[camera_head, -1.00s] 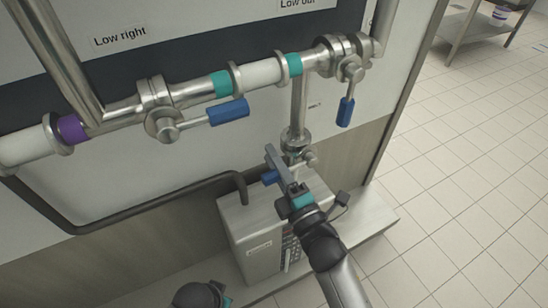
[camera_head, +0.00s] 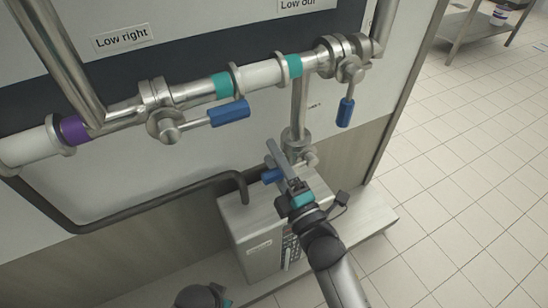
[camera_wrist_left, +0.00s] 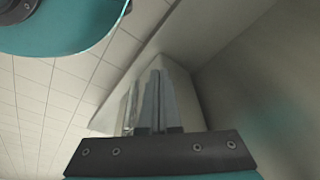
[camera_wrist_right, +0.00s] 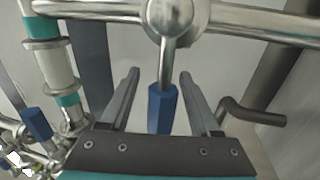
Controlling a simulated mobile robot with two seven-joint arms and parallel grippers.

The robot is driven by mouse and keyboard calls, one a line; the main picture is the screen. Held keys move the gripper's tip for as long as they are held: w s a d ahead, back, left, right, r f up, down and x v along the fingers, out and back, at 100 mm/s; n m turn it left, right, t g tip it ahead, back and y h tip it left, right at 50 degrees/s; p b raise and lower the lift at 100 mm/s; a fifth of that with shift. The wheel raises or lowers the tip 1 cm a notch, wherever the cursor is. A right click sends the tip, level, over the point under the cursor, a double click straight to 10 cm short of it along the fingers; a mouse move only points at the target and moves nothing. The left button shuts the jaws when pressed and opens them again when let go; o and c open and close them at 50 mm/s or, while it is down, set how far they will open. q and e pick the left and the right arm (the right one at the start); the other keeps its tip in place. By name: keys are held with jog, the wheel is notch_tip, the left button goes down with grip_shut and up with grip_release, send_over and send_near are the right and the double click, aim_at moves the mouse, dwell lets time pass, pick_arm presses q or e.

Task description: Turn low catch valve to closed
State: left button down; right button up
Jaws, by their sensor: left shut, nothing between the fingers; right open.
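The low catch valve sits on the vertical pipe (camera_head: 299,115) below the main line. Its blue handle (camera_head: 271,176) points left in the head view, partly hidden by my right gripper (camera_head: 277,153). In the right wrist view the blue handle (camera_wrist_right: 161,108) lies between the two spread fingers of the right gripper (camera_wrist_right: 159,74), with a gap on each side. The round metal valve body (camera_wrist_right: 175,15) is just beyond the fingertips. My left gripper (camera_wrist_left: 157,73) is shut and empty in the left wrist view; in the head view only part of the left arm shows at the bottom.
A grey box (camera_head: 262,225) stands below the right gripper. A black bent pipe (camera_head: 150,205) runs left.

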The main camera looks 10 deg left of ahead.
pick_arm(q)
jog(key=f, duration=0.1)
jog(key=s+a+f+p, duration=0.1)
jog(key=f, duration=0.1)
jog(key=s+a+f+p, duration=0.1)
jog(key=shift+s+f, duration=0.1)
jog(key=shift+f, duration=0.15)
pick_arm(e)
jog(key=v, duration=1.5)
jog(key=shift+d+f, duration=0.1)
